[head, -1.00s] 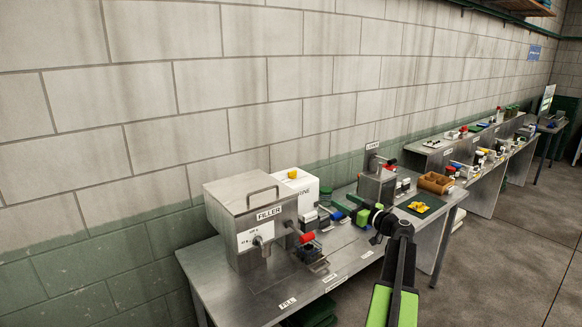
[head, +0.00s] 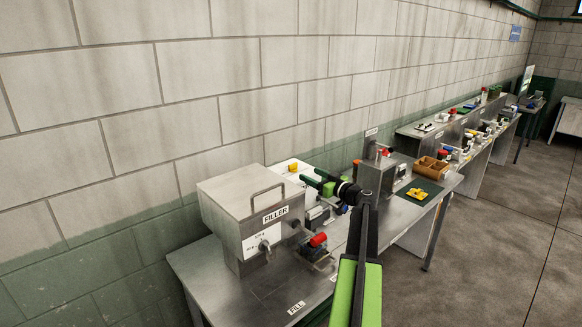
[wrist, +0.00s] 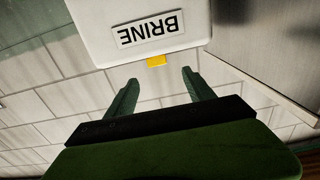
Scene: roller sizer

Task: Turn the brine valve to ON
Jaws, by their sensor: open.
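The white brine box (head: 283,178) stands behind the steel filler on the bench. Its BRINE label (wrist: 148,29) reads upside down in the wrist view. A small yellow part (head: 293,168), likely the valve handle, sits at the box top; it also shows in the wrist view (wrist: 156,61), at the box edge. My gripper (wrist: 160,76) is open and empty, its two green fingers spread to either side of the yellow part but short of it. In the head view my gripper (head: 308,182) is beside the box, right of the yellow part. The ON marking cannot be seen.
The steel filler (head: 250,205) with a red-handled part (head: 318,240) stands close in front of the box. A steel unit (head: 378,175) is to the right, beside a dark green mat (head: 420,192) and a wooden tray (head: 430,167). The block wall runs behind.

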